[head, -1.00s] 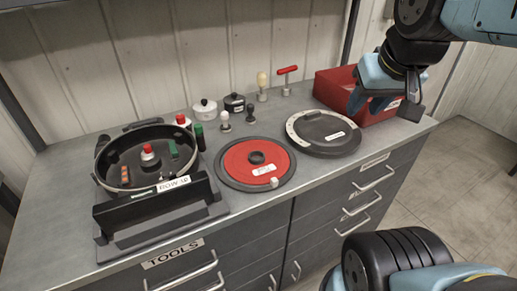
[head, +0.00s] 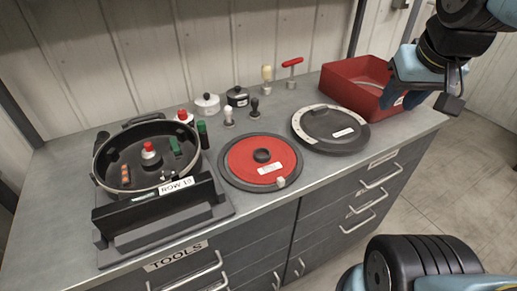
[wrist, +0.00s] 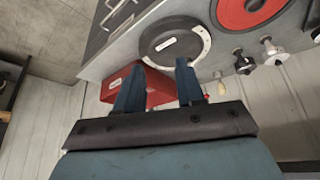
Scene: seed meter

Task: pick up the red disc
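The red disc (head: 262,159) lies flat on a dark round base on the bench, with a black knob at its centre, a white label and a small light peg at its front edge. It is partly cut off at the top of the wrist view (wrist: 245,12). My gripper (head: 402,101) is at the right in the head view, above the red bin and well to the right of the disc. In the wrist view its two blue fingers (wrist: 160,88) are spread apart with nothing between them.
A dark disc with a pale arc (head: 330,129) lies right of the red disc. A red bin (head: 352,82) stands at the back right. A round pan labelled ROW (head: 150,155) is at the left. Small knobbed tools (head: 254,108) and pots (head: 207,104) stand behind the red disc.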

